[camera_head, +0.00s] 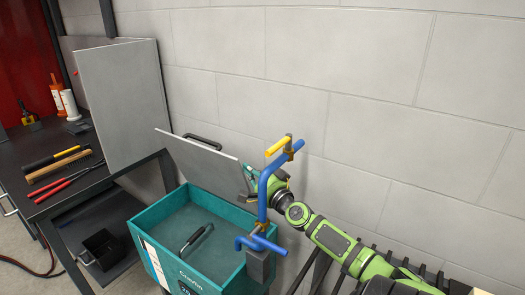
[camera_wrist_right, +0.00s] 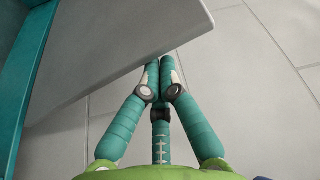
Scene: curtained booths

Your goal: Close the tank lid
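The tank (camera_head: 158,240) is a teal open-topped box at the lower middle of the head view. Its grey lid (camera_head: 203,165) stands raised and tilted at the back of the tank, with a dark handle at its top edge. My right gripper (camera_head: 248,178) is at the lid's right edge, partly hidden behind a blue pipe. In the right wrist view, its teal fingers (camera_wrist_right: 161,68) come together at the tips beside the edge of the lid (camera_wrist_right: 110,55). Nothing shows between them; I cannot tell whether they touch the lid. My left gripper is not in view.
A blue pipe (camera_head: 263,195) with a yellow end rises at the tank's right side, in front of my right gripper. A dark handle (camera_head: 195,238) shows inside the tank. A black workbench (camera_head: 90,185) with tools stands at left. A grey wall is close behind.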

